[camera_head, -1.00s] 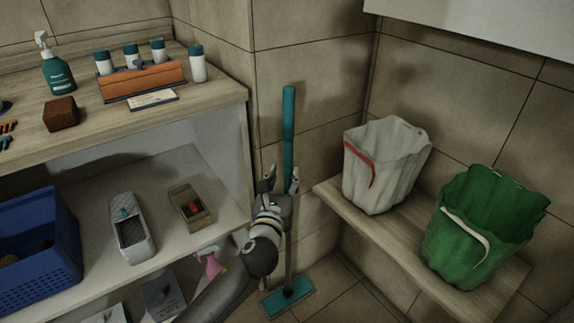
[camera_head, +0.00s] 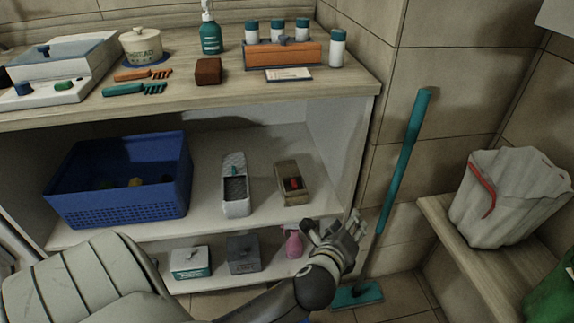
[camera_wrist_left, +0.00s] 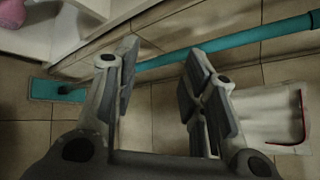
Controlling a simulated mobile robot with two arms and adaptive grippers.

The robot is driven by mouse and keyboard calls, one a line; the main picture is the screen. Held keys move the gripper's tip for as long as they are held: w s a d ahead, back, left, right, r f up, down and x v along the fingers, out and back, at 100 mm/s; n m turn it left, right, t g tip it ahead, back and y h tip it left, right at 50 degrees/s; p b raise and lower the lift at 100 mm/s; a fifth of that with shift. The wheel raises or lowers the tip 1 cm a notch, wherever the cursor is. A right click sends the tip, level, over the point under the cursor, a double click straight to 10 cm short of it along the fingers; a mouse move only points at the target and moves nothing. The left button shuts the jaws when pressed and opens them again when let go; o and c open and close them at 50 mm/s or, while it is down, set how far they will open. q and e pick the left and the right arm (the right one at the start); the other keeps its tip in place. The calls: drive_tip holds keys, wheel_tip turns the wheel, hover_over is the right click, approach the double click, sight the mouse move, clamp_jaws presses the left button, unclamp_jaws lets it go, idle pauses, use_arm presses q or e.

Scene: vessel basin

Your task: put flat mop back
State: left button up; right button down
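The flat mop stands in the corner beside the shelf unit, its teal handle (camera_head: 405,155) leaning at the tiled wall and its flat teal head (camera_head: 357,295) on the floor. Its lower pole is partly hidden behind my left gripper (camera_head: 333,222). That gripper is open and empty, just left of the handle in the head view. In the left wrist view, the open fingers (camera_wrist_left: 162,58) stand in front of the teal handle (camera_wrist_left: 250,37), which runs behind them. The mop head (camera_wrist_left: 57,91) lies at the left there. My right gripper is not in view.
The shelf unit (camera_head: 368,88) holds a blue basket (camera_head: 120,190), small boxes and a pink spray bottle (camera_head: 293,243) close to my left gripper. A wooden bench (camera_head: 470,260) at right carries a white bin (camera_head: 510,195) and a green bin (camera_head: 555,297). Floor is clear around the mop head.

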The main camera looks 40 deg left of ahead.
use_arm(q)
drive_tip(key=s+d+f+n+g+h, duration=0.1)
drive_tip(key=s+f+n+g, duration=0.4)
drive_tip(key=s+n, duration=0.5)
drive_tip(key=s+d+f+n+g+h, duration=0.1)
drive_tip(key=s+f+n+g, duration=0.3)
drive_tip(key=s+n, duration=0.7)
drive_tip(key=s+f+h, duration=0.1)
drive_tip(key=s, duration=0.1)
drive_tip(key=shift+s+f+g+h, duration=0.25)
drive_tip(key=shift+s+g+h, duration=0.05)
drive_tip(key=shift+s+g, duration=0.1)
drive_tip(key=shift+a, duration=0.1)
drive_tip(key=shift+c, duration=0.3)
